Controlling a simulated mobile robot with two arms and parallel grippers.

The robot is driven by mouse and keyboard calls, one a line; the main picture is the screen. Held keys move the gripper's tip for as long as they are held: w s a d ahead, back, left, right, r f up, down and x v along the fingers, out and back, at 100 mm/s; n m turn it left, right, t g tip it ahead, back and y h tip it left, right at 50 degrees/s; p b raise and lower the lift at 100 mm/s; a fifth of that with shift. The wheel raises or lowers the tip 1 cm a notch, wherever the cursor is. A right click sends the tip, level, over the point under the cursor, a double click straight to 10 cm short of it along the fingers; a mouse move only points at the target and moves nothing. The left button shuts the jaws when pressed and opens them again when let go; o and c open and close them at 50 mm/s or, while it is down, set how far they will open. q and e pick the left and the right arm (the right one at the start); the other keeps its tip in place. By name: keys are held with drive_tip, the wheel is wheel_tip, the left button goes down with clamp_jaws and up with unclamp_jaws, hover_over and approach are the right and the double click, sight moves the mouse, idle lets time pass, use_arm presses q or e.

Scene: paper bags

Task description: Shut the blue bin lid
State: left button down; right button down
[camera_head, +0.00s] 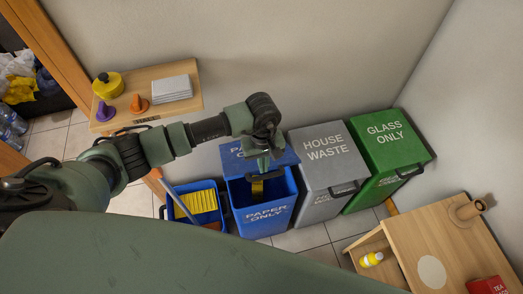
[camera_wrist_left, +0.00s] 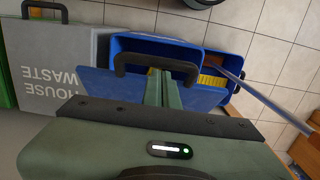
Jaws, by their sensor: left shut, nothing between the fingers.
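The blue paper bin (camera_head: 265,214) stands on the floor at the left end of a row of bins. Its blue lid (camera_head: 234,162) is raised and tilted at the back, and the dark opening shows in front of it. The lid (camera_wrist_left: 105,82) also shows in the left wrist view, with its black handle (camera_wrist_left: 122,52). My left gripper (camera_head: 263,163) is over the lid in the head view, its fingers shut and empty. In the left wrist view the fingertips (camera_wrist_left: 163,74) are close to the handle; I cannot tell whether they touch it. My right gripper is out of view.
The grey house waste bin (camera_head: 326,146) and green glass bin (camera_head: 386,134) stand to the right, lids down. A blue mop bucket (camera_head: 176,211) with a yellow wringer stands close on the left. A wooden shelf (camera_head: 185,105) and a wooden cabinet (camera_head: 425,235) flank the area.

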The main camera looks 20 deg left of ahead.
use_arm(q)
drive_tip(key=shift+s+f, duration=0.1)
drive_tip(key=shift+f, duration=0.1)
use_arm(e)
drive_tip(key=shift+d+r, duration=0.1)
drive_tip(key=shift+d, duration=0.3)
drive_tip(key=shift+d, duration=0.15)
